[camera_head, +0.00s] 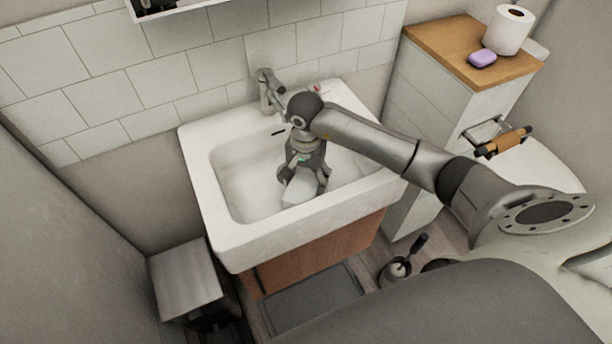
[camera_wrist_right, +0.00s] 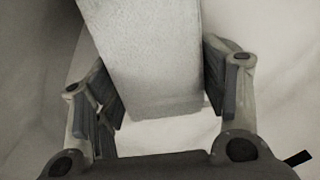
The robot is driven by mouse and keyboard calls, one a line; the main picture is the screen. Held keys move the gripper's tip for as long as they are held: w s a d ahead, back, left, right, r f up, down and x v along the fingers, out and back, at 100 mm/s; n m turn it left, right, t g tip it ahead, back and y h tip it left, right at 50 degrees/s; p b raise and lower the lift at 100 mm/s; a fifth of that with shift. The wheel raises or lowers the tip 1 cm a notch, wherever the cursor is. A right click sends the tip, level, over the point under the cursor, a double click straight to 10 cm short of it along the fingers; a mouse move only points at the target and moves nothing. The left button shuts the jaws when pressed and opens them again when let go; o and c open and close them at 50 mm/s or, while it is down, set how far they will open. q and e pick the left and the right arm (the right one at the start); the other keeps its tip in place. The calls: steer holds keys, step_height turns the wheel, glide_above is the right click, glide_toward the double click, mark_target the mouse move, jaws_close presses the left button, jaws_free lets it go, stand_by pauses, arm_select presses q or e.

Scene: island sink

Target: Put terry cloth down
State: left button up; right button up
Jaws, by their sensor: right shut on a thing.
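The terry cloth (camera_head: 298,194) shows as a pale, block-shaped piece inside the sink basin, near its front wall. My right gripper (camera_head: 305,180) reaches down into the basin and is shut on the cloth. In the right wrist view, the cloth (camera_wrist_right: 150,60) is a light grey, textured slab between the two dark finger pads of the right gripper (camera_wrist_right: 164,88). I cannot tell whether the cloth touches the basin floor. The white sink (camera_head: 240,252) stands against the tiled wall. My left gripper is not in view.
A faucet (camera_head: 268,92) stands at the back of the sink. A wooden-topped cabinet (camera_head: 445,45) at the right holds purple soap (camera_head: 482,58) and a toilet roll (camera_head: 508,30). A metal bin (camera_head: 185,280) stands at the left. The basin's left part is clear.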

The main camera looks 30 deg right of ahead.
mark_target(306, 178)
steer(key=o, duration=0.9)
steer(key=shift+r, duration=0.2)
step_height(306, 178, up, 12)
steer(key=shift+f+b, duration=0.1)
steer(key=shift+b, duration=0.65)
steer(key=shift+s, duration=0.1)
